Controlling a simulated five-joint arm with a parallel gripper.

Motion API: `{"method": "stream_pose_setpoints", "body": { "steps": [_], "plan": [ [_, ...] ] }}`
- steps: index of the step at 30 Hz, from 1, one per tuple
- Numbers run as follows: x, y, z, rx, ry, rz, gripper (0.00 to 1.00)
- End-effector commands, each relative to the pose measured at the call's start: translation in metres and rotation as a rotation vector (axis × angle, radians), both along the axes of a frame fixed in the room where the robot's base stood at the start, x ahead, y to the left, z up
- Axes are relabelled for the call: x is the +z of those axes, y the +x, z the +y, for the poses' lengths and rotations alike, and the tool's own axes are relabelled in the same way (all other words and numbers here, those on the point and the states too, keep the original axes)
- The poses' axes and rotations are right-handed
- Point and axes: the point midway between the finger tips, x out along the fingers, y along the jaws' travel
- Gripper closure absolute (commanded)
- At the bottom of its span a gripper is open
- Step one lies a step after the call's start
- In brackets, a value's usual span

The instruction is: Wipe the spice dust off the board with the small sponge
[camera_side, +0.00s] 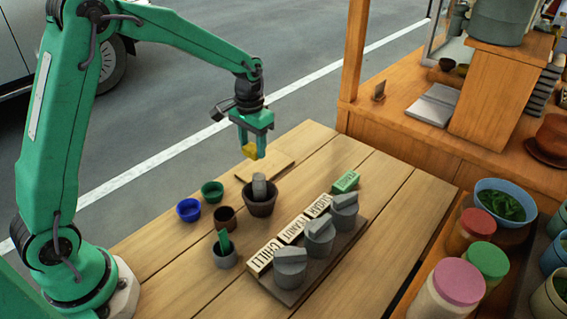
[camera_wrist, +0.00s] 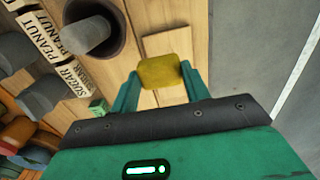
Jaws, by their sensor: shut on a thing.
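My gripper (camera_side: 251,147) is shut on a small yellow sponge (camera_side: 249,152). It holds the sponge above the board (camera_side: 265,166), a pale wooden rectangle at the far edge of the table. The sponge (camera_wrist: 160,71) also shows between the two green fingers in the wrist view, with part of the board (camera_wrist: 168,42) beyond it. I cannot make out spice dust on the board in either view. The clay mortar (camera_side: 261,204) with a grey pestle (camera_side: 259,186) stands upright in it, just in front of the board.
Blue (camera_side: 188,209) and green (camera_side: 212,191) bowls, a brown cup (camera_side: 225,218) and a grey pot (camera_side: 224,257) stand left of the mortar. A green block (camera_side: 345,181) lies at the right.

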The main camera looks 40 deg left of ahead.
Motion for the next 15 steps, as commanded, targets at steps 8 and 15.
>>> {"method": "stream_pose_setpoints", "body": {
  "steps": [8, 15],
  "plan": [
    [-0.0016, -0.0016, 0.0155, -0.001, 0.000, 0.001, 0.72],
    [-0.0090, -0.0019, 0.0149, -0.001, 0.000, 0.003, 0.72]
  ]
}}
